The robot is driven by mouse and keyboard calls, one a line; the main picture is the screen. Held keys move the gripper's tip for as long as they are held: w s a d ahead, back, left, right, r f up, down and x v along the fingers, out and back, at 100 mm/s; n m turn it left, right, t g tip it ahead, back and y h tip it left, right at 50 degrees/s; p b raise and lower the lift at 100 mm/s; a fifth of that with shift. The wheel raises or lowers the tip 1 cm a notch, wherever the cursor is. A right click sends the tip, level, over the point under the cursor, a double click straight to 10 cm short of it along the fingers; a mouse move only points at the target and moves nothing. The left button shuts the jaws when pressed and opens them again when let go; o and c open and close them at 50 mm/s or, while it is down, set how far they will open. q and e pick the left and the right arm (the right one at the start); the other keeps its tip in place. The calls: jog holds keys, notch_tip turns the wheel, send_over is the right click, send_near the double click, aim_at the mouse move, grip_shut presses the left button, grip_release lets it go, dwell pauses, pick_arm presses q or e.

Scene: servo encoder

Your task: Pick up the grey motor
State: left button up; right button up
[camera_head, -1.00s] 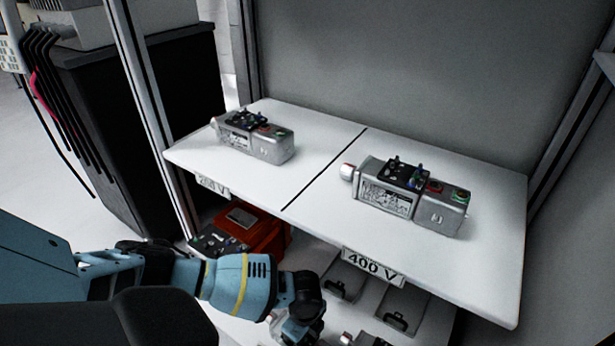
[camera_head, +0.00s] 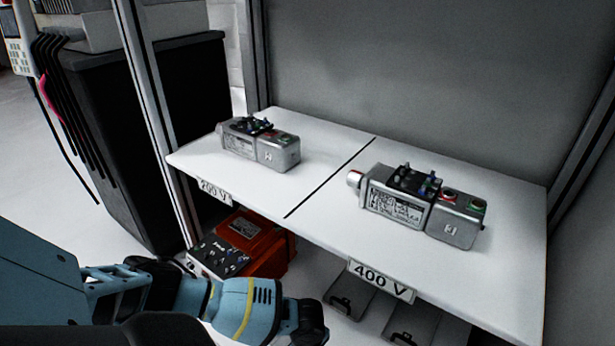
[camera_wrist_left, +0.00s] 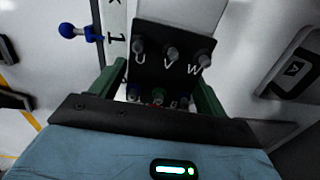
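Two grey motors with black terminal panels lie on the white shelf top: one on the left part (camera_head: 277,153) and one on the right part (camera_head: 455,224). My left arm passes low in front of the shelf, and its gripper is below the head view. In the left wrist view, the green fingers of my left gripper (camera_wrist_left: 163,92) stand apart on either side of a device with a black panel (camera_wrist_left: 172,50) marked U, V, W. Coloured terminals show between the fingers. I cannot tell whether they touch it. My right gripper is not in view.
The white shelf top (camera_head: 330,225) is split by a black line and carries a 400 V label (camera_head: 381,281) and a second label at left. A red device (camera_head: 262,230) sits below it, near grey cases (camera_head: 350,293). A metal post (camera_head: 157,125) stands at left.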

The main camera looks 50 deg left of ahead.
pick_arm(q)
jog(key=c, duration=0.7)
jog(key=shift+w, duration=0.1)
jog(key=c, duration=0.4)
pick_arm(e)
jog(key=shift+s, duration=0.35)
pick_arm(q)
jog(key=shift+r, duration=0.1)
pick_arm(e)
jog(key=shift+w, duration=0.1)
